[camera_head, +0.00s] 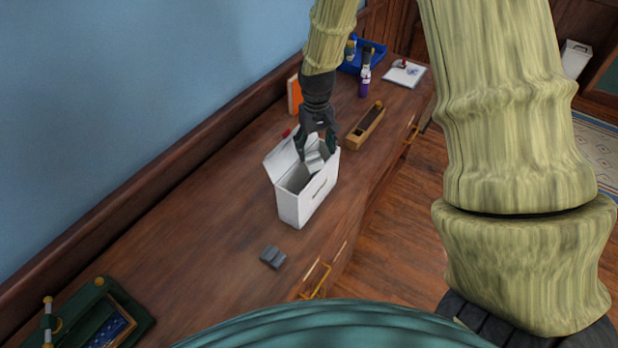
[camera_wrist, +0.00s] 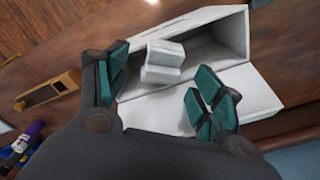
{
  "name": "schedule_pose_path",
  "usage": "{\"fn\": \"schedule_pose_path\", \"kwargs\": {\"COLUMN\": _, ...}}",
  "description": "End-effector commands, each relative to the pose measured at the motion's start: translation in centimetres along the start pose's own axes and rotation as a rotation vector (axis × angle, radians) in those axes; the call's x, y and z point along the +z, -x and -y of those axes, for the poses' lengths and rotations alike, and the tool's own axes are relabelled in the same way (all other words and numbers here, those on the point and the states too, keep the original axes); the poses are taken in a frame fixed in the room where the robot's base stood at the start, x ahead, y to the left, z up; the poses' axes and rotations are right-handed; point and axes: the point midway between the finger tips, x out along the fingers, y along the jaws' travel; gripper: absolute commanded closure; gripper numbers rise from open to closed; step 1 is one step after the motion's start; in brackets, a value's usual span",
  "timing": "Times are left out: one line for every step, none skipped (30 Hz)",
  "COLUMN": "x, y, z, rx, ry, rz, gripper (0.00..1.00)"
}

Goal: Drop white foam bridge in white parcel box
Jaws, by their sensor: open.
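The white parcel box (camera_head: 306,204) stands open on the wooden desk, its lid flap tilted back to the left. The white foam bridge (camera_head: 314,161) is at the box's mouth, just below my gripper (camera_head: 318,150). In the wrist view the white foam bridge (camera_wrist: 163,61) lies between the open fingers of my gripper (camera_wrist: 157,86), with gaps on both sides. The white parcel box (camera_wrist: 213,40) is behind it, with its dark interior visible. I cannot tell whether the bridge touches the box's inside.
A grey block (camera_head: 273,257) lies in front of the box. A long wooden box (camera_head: 366,125) is to its right, with a purple bottle (camera_head: 364,80), blue bin (camera_head: 362,55) and orange book (camera_head: 294,94) behind. A green tray (camera_head: 105,322) sits at lower left.

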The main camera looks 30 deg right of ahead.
Motion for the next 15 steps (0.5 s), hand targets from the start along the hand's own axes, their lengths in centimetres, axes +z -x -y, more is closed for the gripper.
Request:
{"fn": "schedule_pose_path", "kwargs": {"x": -0.1, "y": 0.5, "z": 0.0, "rx": 0.0, "ry": 0.0, "rz": -0.002, "gripper": 0.33}}
{"fn": "schedule_pose_path", "kwargs": {"x": -0.1, "y": 0.8, "z": 0.0, "rx": 0.0, "ry": 0.0, "rz": -0.002, "gripper": 0.33}}
{"fn": "schedule_pose_path", "kwargs": {"x": -0.1, "y": 1.4, "z": 0.0, "rx": 0.0, "ry": 0.0, "rz": -0.004, "gripper": 0.33}}
{"fn": "schedule_pose_path", "kwargs": {"x": -0.1, "y": 1.8, "z": 0.0, "rx": 0.0, "ry": 0.0, "rz": -0.004, "gripper": 0.33}}
{"fn": "schedule_pose_path", "kwargs": {"x": -0.1, "y": 2.2, "z": 0.0, "rx": 0.0, "ry": 0.0, "rz": -0.004, "gripper": 0.33}}
{"fn": "schedule_pose_path", "kwargs": {"x": -0.1, "y": 2.9, "z": 0.0, "rx": 0.0, "ry": 0.0, "rz": -0.004, "gripper": 0.33}}
{"fn": "schedule_pose_path", "kwargs": {"x": -0.1, "y": 3.4, "z": 0.0, "rx": -0.001, "ry": 0.0, "rz": -0.005, "gripper": 0.33}}
{"fn": "schedule_pose_path", "kwargs": {"x": -0.1, "y": 3.9, "z": 0.0, "rx": -0.001, "ry": 0.0, "rz": -0.005, "gripper": 0.33}}
{"fn": "schedule_pose_path", "kwargs": {"x": 0.0, "y": 4.5, "z": 0.0, "rx": -0.001, "ry": 0.0, "rz": -0.004, "gripper": 0.33}}
{"fn": "schedule_pose_path", "kwargs": {"x": 0.0, "y": 5.0, "z": 0.0, "rx": -0.001, "ry": 0.0, "rz": -0.004, "gripper": 0.33}}
{"fn": "schedule_pose_path", "kwargs": {"x": -0.1, "y": 5.5, "z": 0.0, "rx": -0.001, "ry": 0.0, "rz": -0.005, "gripper": 0.33}}
{"fn": "schedule_pose_path", "kwargs": {"x": 0.0, "y": 6.2, "z": 0.0, "rx": -0.001, "ry": 0.0, "rz": -0.004, "gripper": 0.33}}
{"fn": "schedule_pose_path", "kwargs": {"x": 0.0, "y": 6.7, "z": 0.0, "rx": -0.001, "ry": 0.0, "rz": -0.004, "gripper": 0.33}}
{"fn": "schedule_pose_path", "kwargs": {"x": 0.0, "y": 7.2, "z": 0.0, "rx": -0.001, "ry": 0.0, "rz": -0.005, "gripper": 0.33}}
{"fn": "schedule_pose_path", "kwargs": {"x": 0.0, "y": 7.8, "z": 0.0, "rx": -0.001, "ry": 0.0, "rz": -0.004, "gripper": 0.33}}
